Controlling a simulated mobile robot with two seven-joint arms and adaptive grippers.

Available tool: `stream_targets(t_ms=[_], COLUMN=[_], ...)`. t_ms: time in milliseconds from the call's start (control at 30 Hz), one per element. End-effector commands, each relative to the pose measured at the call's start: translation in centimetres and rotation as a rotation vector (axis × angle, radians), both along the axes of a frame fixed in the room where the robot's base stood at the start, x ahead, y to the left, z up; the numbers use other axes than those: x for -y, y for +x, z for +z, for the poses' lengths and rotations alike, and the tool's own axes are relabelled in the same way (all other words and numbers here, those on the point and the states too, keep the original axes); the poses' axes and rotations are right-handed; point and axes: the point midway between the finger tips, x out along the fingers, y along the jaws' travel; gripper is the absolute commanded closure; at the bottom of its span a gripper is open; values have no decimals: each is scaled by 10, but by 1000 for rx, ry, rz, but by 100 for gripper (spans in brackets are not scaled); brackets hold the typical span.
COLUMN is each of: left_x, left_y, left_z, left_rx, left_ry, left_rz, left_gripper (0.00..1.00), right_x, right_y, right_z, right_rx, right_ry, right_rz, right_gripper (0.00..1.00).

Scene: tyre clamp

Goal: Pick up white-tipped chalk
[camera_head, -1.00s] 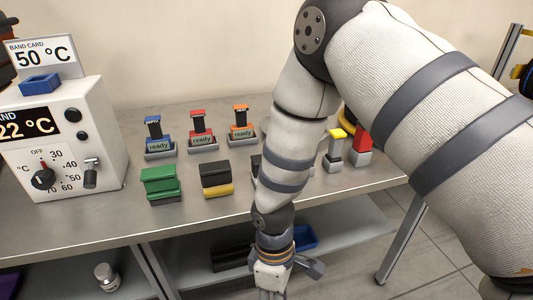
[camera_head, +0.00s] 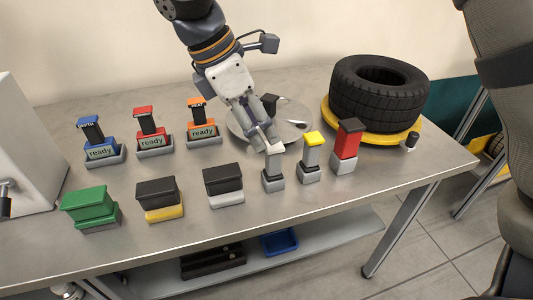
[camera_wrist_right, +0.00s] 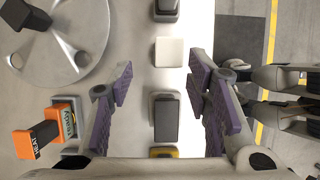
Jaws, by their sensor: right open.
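The white-tipped chalk (camera_head: 273,172) stands upright in a grey holder near the front of the table, left of the yellow-tipped chalk (camera_head: 310,160). Its pale square top (camera_wrist_right: 170,52) shows from above in the right wrist view. My right gripper (camera_head: 264,134) is open just behind and above the white tip. In the right wrist view its purple-padded fingers (camera_wrist_right: 162,80) lie on either side of the row, with the white top a little beyond their tips. The fingers do not visibly touch it. I do not see my left gripper.
A red chalk-like piece (camera_head: 347,145) stands further right. A black-and-white block (camera_head: 223,184) is close on the left. Behind are a round metal plate (camera_head: 300,122) and a tyre (camera_head: 380,92) on a yellow disc. An orange-topped stamp (camera_head: 202,128) stands left of the plate.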

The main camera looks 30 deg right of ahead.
Motion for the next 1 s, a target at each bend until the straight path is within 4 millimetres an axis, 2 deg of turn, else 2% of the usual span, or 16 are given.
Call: stream_targets(t_ms=[33,167,400,500,700,900,1000], left_x=[0,0,0,0,0,0,0], left_y=[0,0,2,2,2,2,2], left_z=[0,0,2,2,2,2,2], left_rx=[-1,-1,8,7,7,7,7], left_ry=[0,0,-1,-1,-1,-1,-1], left_rz=[0,0,-1,-1,-1,-1,-1], left_gripper=[53,53,53,53,53,53,53], right_x=[4,9,20,24,24,24,24], right_y=[-2,-3,-14,-14,-14,-14,-14], right_z=[-10,-25,-65,-74,-74,-74,-74], right_rx=[-3,-1,1,2,4,4,4], right_ry=[0,1,1,0,1,1,1], right_rz=[0,0,-1,0,-1,-1,-1], right_gripper=[55,55,55,55,55,100,100])
